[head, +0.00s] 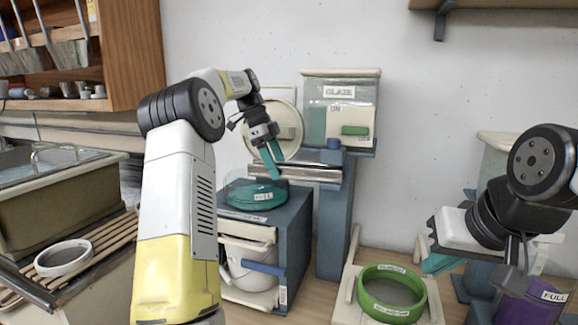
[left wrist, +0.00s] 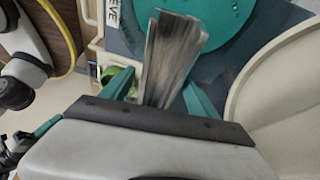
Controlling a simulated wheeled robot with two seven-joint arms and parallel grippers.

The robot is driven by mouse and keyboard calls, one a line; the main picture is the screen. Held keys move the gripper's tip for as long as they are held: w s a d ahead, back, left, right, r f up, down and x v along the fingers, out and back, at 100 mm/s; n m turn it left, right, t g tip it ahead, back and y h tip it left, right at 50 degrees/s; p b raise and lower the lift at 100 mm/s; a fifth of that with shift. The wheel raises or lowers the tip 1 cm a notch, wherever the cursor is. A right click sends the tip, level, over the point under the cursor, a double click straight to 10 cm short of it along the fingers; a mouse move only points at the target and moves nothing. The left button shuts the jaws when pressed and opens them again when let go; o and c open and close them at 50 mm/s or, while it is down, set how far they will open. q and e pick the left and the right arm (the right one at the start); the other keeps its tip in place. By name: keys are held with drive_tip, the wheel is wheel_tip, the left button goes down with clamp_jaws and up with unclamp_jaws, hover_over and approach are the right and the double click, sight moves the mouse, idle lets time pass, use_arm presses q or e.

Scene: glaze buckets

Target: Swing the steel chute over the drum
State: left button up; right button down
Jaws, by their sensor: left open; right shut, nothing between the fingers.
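The steel chute (head: 310,172) is a grey metal trough below the glaze tank. In the left wrist view the chute (left wrist: 172,55) runs between my left gripper's spread fingers, and its far end overlaps a round teal vessel (left wrist: 228,12). In the head view this teal vessel (head: 255,194), perhaps the drum, sits on a blue cabinet below and left of the chute. My left gripper (head: 272,160) is open at the chute's left end; I cannot tell whether it touches. My right gripper (head: 440,263) is shut and empty at the right, away from the chute.
The clear glaze tank (head: 340,92) and a round cream disc (head: 276,128) stand behind the chute. A green ring (head: 392,292) lies at front right, near a purple bucket (head: 528,302) marked FULL. The blue cabinet (head: 295,235) holds a white bucket. A sink (head: 60,185) is left.

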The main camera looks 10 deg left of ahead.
use_arm(q)
drive_tip(key=shift+v, duration=3.85)
